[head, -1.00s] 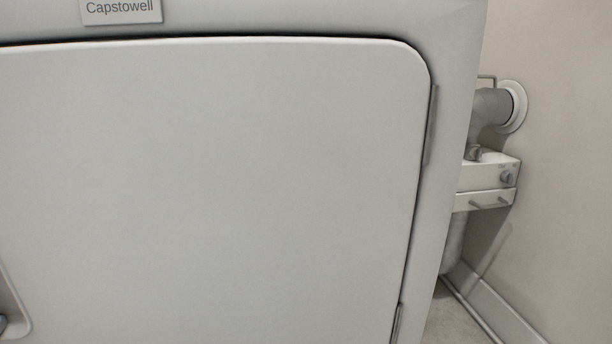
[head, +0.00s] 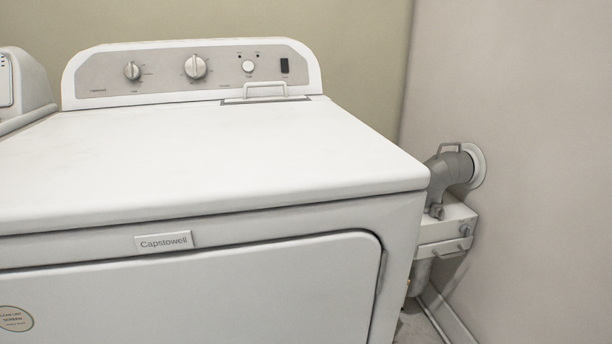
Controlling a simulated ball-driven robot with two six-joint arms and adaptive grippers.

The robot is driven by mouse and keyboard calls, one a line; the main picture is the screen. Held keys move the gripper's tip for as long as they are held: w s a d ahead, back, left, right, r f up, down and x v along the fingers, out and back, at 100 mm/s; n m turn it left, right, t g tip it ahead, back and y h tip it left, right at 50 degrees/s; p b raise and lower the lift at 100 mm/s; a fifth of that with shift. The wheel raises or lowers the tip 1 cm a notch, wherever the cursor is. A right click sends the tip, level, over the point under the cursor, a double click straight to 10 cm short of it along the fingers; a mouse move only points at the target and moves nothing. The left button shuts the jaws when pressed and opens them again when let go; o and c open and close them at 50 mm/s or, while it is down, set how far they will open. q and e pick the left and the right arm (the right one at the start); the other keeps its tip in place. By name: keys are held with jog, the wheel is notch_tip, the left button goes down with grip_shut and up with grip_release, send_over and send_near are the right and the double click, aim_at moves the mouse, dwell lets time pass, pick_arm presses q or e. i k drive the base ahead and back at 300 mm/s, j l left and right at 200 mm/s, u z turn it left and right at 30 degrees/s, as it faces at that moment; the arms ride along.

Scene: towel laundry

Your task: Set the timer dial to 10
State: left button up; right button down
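A white dryer labelled Capstowell (head: 164,241) fills most of the head view, its front door (head: 250,295) shut. Its control panel (head: 110,75) at the back holds two silver knobs. The larger knob (head: 195,67) is near the middle and the smaller knob (head: 132,71) is to its left. Either could be the timer dial; their markings are too small to read. A round white button (head: 248,66) and a dark switch (head: 285,66) are to their right. Neither of my grippers is in view.
The dryer's flat top (head: 230,150) is clear except for a handled lint screen cover (head: 266,91) at the back. Another white machine (head: 22,88) stands at the left. A grey vent pipe (head: 447,172) and a white box (head: 447,225) are between the dryer and right wall.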

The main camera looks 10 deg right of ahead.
aim_at(195, 68)
jog(key=i+l+z, duration=0.15)
jog(key=l, duration=0.25)
jog(key=l+z, duration=0.15)
jog(key=l, duration=0.3)
jog(key=i+l+z, duration=0.15)
jog(key=l, duration=0.2)
